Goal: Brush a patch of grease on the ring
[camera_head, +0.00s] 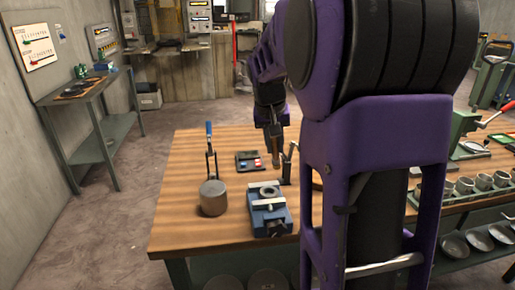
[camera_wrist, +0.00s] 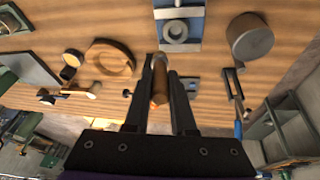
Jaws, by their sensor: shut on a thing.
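My gripper (camera_head: 274,130) points down over the workbench, and in the wrist view its two dark fingers (camera_wrist: 165,95) are shut on a brush (camera_wrist: 158,82) with a brown wooden handle. A grey metal ring (camera_head: 268,192) sits on a blue vise (camera_head: 270,217), in front of my gripper; the wrist view shows this ring (camera_wrist: 176,30) at the top, apart from the brush. Whether grease is on the brush or ring is too small to tell.
The wrist view shows a round wooden piece (camera_wrist: 110,57) and a small dark tin (camera_wrist: 72,58). My arm hides the bench's middle.

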